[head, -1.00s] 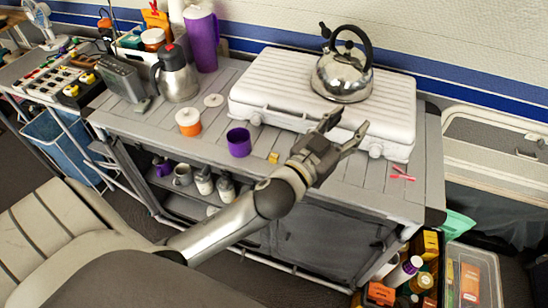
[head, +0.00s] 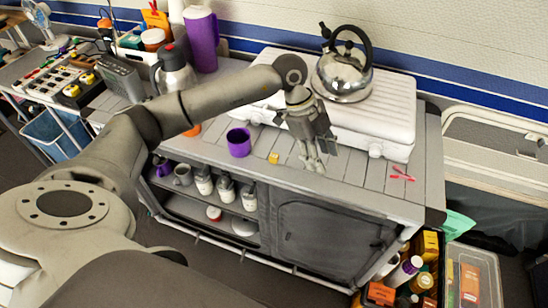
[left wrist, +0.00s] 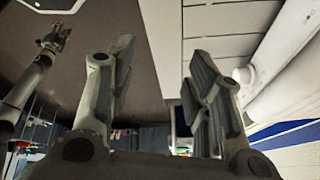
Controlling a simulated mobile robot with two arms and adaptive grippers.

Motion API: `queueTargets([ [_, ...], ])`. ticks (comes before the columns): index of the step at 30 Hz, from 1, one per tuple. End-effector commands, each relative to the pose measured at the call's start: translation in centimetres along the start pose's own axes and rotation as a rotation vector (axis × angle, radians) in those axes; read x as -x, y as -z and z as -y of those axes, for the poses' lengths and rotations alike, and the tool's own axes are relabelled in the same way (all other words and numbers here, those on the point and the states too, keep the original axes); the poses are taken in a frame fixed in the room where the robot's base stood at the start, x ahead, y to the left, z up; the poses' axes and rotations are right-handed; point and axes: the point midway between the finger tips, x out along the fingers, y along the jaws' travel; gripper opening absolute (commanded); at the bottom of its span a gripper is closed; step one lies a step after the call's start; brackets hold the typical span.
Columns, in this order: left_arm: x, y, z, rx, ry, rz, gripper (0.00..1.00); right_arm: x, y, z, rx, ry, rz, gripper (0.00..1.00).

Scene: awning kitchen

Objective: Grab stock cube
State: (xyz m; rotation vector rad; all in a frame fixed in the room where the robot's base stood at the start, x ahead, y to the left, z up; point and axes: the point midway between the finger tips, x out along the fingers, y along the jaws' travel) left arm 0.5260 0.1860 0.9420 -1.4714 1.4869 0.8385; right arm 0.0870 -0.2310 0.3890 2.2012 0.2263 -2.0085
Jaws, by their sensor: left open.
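The stock cube (head: 273,158), a small yellow cube, sits on the grey slatted counter (head: 340,180) in front of the white case. My left gripper (head: 314,164) points down over the counter, to the right of the cube and apart from it. Its two fingers are spread with nothing between them, as the left wrist view (left wrist: 158,75) also shows. I cannot make out the cube in the left wrist view. My right gripper (left wrist: 55,36) shows small at the upper left of the left wrist view; its jaw state is unclear.
A purple mug (head: 239,142) stands just left of the cube. The white case (head: 395,110) with a steel kettle (head: 343,77) on it lies behind. A red item (head: 402,173) lies to the right. A steel flask (head: 176,68) and a purple pitcher (head: 202,38) stand at the back left.

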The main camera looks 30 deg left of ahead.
Motion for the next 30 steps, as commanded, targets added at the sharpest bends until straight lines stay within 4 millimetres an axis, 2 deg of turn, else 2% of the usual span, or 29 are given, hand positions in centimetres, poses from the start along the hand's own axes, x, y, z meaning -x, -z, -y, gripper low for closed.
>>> queueTargets([
  [1,1.5,-2.8,0.3,0.062,-0.012,0.104,0.46,0.0,0.0,0.0,0.000,0.000,0.000,0.40],
  [3,3.3,-6.0,0.2,0.147,-0.026,0.226,0.46,0.0,0.0,0.0,0.000,0.000,0.000,0.40],
  [6,5.4,-9.1,-0.1,0.243,-0.037,0.348,0.46,0.0,0.0,-0.1,0.000,-0.001,0.000,0.40],
  [10,6.5,-11.0,-0.5,0.306,-0.043,0.424,0.46,0.1,-0.1,-0.3,0.000,-0.003,0.001,0.40],
  [18,3.1,-12.8,-1.0,0.318,-0.045,0.435,0.46,0.8,-0.1,-0.6,0.001,-0.007,0.002,0.40],
  [23,1.9,-13.3,-1.1,0.315,-0.044,0.433,0.46,0.9,-0.1,-0.7,0.000,-0.008,0.001,0.40],
  [30,-0.7,-14.6,-1.4,0.315,-0.047,0.433,0.46,2.4,0.1,-0.7,0.000,-0.008,0.001,0.40],
])
